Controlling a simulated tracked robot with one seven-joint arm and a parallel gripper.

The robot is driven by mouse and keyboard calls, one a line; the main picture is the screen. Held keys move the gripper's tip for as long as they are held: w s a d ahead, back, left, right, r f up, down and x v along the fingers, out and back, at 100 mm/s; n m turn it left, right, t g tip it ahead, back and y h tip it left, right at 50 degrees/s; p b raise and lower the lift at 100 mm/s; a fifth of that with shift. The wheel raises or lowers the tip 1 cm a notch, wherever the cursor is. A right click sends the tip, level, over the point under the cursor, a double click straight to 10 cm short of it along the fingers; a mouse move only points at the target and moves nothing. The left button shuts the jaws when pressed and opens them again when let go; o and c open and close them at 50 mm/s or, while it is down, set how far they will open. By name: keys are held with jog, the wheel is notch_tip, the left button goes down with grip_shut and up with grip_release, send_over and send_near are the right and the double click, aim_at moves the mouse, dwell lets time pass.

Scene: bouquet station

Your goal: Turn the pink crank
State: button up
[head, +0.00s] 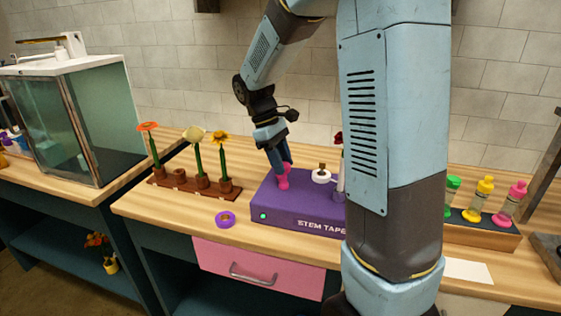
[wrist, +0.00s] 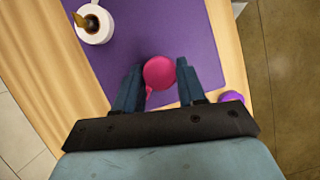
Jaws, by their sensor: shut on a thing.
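The pink crank (head: 283,180) stands on top of the purple stem tape machine (head: 297,219). In the wrist view, its round pink knob (wrist: 159,72) sits between the two fingers. My gripper (head: 280,167) comes down from above and is shut on the crank, with a dark blue finger on each side of the knob. It also shows in the wrist view (wrist: 160,85). Part of the crank's arm shows below the knob; the rest of it is hidden. A green light (head: 263,216) shows on the machine's front.
A white roll (head: 321,176) sits on the machine beside the crank. Coloured bottles (head: 484,195) stand at the right. My arm hides the machine's right end.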

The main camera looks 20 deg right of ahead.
jog(key=o, duration=1)
jog(key=shift+w, duration=0.1)
jog(key=shift+o, duration=0.2)
jog(key=shift+r, duration=0.15)
jog(key=v, duration=1.3)
jog(key=shift+r, duration=0.25)
